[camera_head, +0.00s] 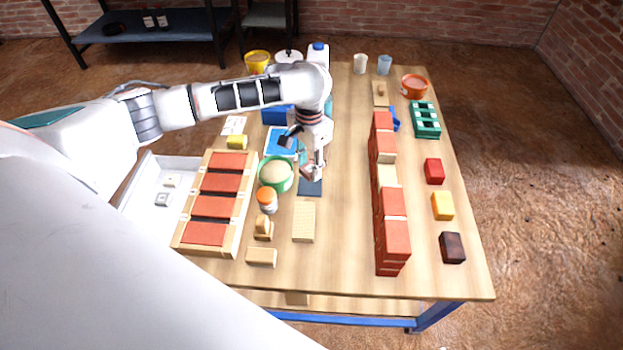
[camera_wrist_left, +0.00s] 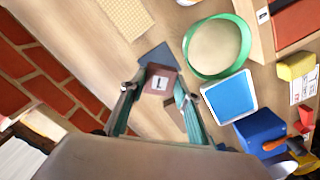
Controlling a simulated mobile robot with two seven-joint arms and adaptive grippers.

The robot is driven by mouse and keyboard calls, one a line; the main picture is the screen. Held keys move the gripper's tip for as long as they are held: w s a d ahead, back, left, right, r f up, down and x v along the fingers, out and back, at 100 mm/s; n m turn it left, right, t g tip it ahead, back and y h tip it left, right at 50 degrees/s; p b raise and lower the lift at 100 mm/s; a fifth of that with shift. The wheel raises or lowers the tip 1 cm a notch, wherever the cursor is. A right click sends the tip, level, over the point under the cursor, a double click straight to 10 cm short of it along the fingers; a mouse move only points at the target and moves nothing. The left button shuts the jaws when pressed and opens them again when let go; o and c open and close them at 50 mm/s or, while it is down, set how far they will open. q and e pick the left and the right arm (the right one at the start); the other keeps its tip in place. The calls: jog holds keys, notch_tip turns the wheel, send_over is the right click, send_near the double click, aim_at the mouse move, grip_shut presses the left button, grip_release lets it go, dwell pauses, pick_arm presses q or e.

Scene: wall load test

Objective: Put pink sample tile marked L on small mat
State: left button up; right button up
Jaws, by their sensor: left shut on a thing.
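The pink sample tile (camera_wrist_left: 160,79), dull brownish pink with a white label marked L, is between the two fingers of my left gripper (camera_wrist_left: 156,92) in the left wrist view. In the head view the tile (camera_head: 307,170) is small and partly hidden by the gripper (camera_head: 314,168). The small dark blue mat (camera_head: 311,187) lies on the table just beside the gripper; it also shows in the left wrist view (camera_wrist_left: 157,56), partly covered by the tile. I cannot tell whether the tile touches the mat. My right gripper is not in view.
A red brick wall (camera_head: 392,233) runs along the right. A beige block (camera_head: 304,222) lies in front. Bare table lies between mat and wall.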

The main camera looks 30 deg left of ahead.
aim_at(310, 187)
pick_arm(q)
notch_tip(310, 187, down, 5)
jog(key=shift+s+f+b, duration=0.1)
jog(key=shift+b, duration=1)
jog(key=shift+f, duration=0.4)
jog(key=shift+r, duration=0.2)
jog(key=o, duration=1)
jog(key=shift+f, duration=0.1)
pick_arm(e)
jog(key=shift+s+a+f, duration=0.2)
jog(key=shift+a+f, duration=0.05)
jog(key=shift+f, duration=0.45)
